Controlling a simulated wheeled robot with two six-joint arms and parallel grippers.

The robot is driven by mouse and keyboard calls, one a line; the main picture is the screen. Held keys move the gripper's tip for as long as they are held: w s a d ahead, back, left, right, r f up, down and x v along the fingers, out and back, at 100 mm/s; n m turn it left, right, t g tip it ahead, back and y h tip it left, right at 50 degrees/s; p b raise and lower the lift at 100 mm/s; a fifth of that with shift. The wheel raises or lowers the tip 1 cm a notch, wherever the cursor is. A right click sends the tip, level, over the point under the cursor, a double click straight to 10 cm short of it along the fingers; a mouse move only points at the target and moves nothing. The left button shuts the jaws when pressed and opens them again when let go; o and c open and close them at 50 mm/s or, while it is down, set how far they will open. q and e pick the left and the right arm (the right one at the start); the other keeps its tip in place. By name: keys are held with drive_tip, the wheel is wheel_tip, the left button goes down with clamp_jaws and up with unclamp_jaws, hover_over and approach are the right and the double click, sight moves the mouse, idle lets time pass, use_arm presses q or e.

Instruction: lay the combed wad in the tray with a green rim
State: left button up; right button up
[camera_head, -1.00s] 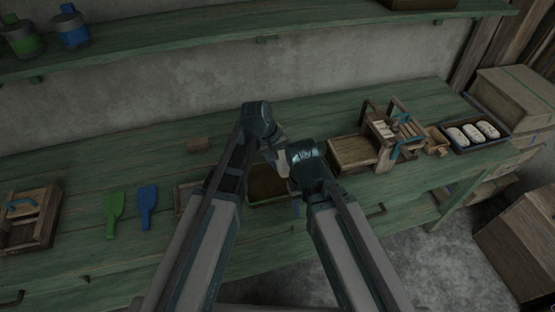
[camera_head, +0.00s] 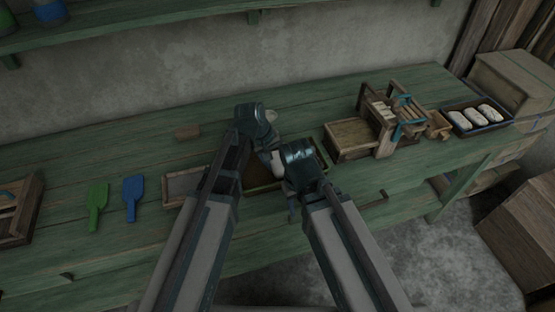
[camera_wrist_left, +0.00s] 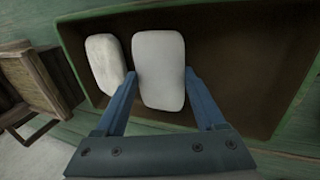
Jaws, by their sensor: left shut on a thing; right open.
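The green-rimmed tray (camera_head: 318,148) lies on the bench, partly hidden behind my arms; in the left wrist view its brown floor (camera_wrist_left: 245,60) and green rim (camera_wrist_left: 290,138) show. My left gripper (camera_wrist_left: 162,98) is shut on a white, rounded wad (camera_wrist_left: 158,68), with one blue finger on each side. The wad is over the tray floor; I cannot tell whether it touches it. A second white wad (camera_wrist_left: 104,62) lies beside it in the tray. In the head view my left gripper (camera_head: 272,150) is over the tray. My right gripper (camera_head: 291,206) is open by the tray's front side.
A wooden box (camera_head: 350,140) and wooden frame device (camera_head: 395,118) stand right of the tray. Farther right is a dark tray (camera_head: 463,123) with white wads. A grey-floored tray (camera_head: 182,185), blue paddle (camera_head: 132,195) and green paddle (camera_head: 97,205) lie left.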

idle(0.4)
use_arm(q)
drive_tip(key=o, duration=0.8)
wheel_tip(320, 180, up, 8)
drive_tip(key=p, duration=0.8)
drive_tip(key=s+a+f+m+y, duration=0.1)
drive_tip(key=s+a+m+y, duration=0.1)
drive_tip(key=s+a, duration=0.45)
drive_tip(key=s+a+m+y, duration=0.2)
drive_tip(key=s+a, duration=0.2)
drive_tip(key=a, duration=0.6)
drive_tip(key=s+d+m, duration=0.1)
drive_tip(key=s+d, duration=0.1)
drive_tip(key=d, duration=0.1)
drive_tip(key=s+d+m+g, duration=0.1)
drive_tip(key=s+d, duration=0.1)
drive_tip(key=d, duration=0.2)
drive_tip(key=s+d+m+y, duration=0.1)
drive_tip(key=s+d, duration=0.1)
drive_tip(key=d, duration=0.2)
drive_tip(key=shift+d+f+g, duration=0.1)
drive_tip(key=shift+g, duration=0.2)
